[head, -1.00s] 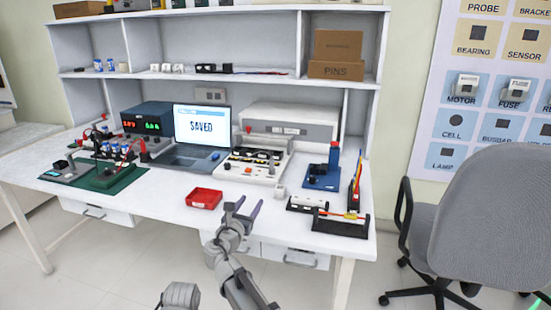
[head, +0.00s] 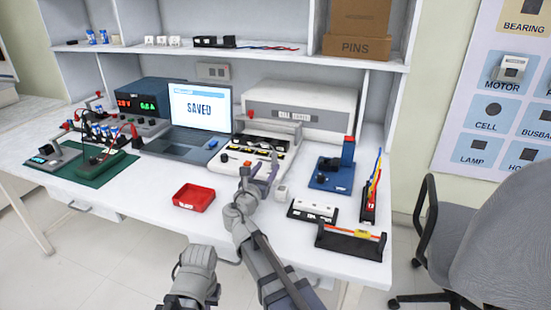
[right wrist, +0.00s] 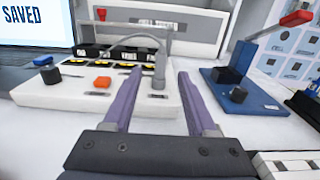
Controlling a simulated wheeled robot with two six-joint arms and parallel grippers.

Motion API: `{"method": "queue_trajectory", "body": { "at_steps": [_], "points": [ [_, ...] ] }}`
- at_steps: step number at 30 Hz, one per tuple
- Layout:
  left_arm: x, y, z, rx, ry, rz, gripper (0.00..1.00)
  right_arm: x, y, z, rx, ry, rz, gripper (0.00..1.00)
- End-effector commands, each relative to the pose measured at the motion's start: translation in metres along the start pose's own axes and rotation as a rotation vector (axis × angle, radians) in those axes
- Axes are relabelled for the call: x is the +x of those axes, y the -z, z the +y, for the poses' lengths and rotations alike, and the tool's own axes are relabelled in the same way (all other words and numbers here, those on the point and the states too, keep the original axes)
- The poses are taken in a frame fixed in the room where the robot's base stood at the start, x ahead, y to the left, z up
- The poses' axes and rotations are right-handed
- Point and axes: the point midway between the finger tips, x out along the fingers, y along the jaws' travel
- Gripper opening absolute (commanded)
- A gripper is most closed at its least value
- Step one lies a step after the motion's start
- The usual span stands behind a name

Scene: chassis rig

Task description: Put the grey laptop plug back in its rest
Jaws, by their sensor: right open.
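A small grey upright plug (right wrist: 158,82) with a thin grey cable arching from it stands at the right part of the white cell tester (right wrist: 60,98) in the right wrist view. My right gripper (right wrist: 160,76) is open, with its two purple fingers to either side of the plug in the picture and nothing held. In the head view the right gripper (head: 259,174) is at the front right of the tester (head: 236,167). I cannot tell which thing is the plug's rest. The laptop (head: 198,118) stands open, showing "SAVED". My left gripper is not seen.
A red tray (head: 194,197) lies left of my right gripper. A blue fixture (head: 331,175), a white-topped holder (head: 312,211) and a black stand (head: 350,242) fill the right side.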

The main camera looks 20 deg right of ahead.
Motion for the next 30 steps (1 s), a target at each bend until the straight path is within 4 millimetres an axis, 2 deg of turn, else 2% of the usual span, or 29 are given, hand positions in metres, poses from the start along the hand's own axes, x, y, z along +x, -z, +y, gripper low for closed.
{"method": "queue_trajectory", "body": {
  "at_steps": [5, 11, 14, 22, 30],
  "points": [
    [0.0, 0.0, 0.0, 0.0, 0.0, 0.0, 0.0, 0.02, 0.0, 0.001, 0.0, 0.002, 0.0, 0.57],
    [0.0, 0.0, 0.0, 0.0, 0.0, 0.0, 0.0, 0.025, 0.0, 0.0, 0.0, 0.001, 0.0, 0.57],
    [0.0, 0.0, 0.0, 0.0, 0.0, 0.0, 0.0, 0.033, 0.0, 0.0, 0.0, 0.001, 0.0, 0.57],
    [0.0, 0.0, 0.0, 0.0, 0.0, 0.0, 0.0, 0.071, 0.0, 0.0, 0.0, 0.002, 0.0, 0.57],
    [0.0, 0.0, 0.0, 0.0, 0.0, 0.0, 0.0, 0.074, 0.0, -0.001, 0.0, 0.0, 0.0, 0.57]
  ]
}}
